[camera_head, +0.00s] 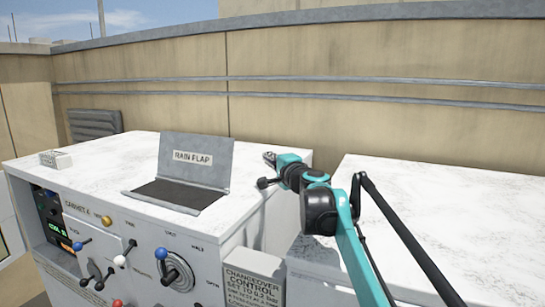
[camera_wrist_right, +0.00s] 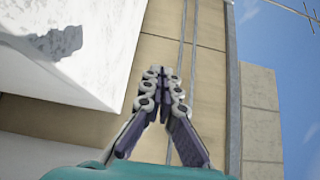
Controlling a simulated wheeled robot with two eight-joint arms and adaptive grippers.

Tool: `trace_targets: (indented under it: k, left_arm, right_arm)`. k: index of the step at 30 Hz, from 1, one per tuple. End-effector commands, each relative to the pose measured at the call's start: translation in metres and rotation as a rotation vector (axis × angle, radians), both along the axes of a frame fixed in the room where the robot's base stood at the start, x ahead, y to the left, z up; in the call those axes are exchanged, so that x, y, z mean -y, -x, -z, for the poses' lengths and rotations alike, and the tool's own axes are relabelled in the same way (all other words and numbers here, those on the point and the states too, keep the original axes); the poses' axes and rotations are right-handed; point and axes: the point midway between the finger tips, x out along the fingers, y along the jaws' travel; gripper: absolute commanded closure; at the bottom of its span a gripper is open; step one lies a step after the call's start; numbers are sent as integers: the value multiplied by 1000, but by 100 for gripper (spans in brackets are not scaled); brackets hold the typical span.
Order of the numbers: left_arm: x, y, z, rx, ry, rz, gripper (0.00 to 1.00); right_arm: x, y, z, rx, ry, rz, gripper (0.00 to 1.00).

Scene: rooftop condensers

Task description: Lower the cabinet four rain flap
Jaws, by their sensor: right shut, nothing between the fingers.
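The rain flap (camera_head: 205,145) is a grey panel with a "RAIN FLAP" label. It stands raised, leaning slightly back, on the white top of the cabinet (camera_head: 105,165), behind a dark flat patch (camera_head: 180,194). The cabinet front reads "CABINET 4". My right gripper (camera_head: 269,159) is right of the flap, apart from it, over the right end of the cabinet top. In the right wrist view its fingertips (camera_wrist_right: 162,72) are together with nothing between them. My left gripper is not in view.
Several coloured knobs and a round dial (camera_head: 174,272) are on the cabinet front. A changeover control sign (camera_head: 252,282) is at its right. Another white-topped unit (camera_head: 440,215) stands to the right across a gap. A beige wall (camera_head: 400,60) with grey rails runs behind.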

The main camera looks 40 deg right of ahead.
Motion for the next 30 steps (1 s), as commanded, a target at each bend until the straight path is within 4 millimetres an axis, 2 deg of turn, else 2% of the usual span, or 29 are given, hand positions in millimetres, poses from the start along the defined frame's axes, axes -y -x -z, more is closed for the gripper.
trace_targets:
  k: [30]
  left_arm:
    - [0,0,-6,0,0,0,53]
  right_arm:
    - [-25,-48,0,0,0,-1,100]
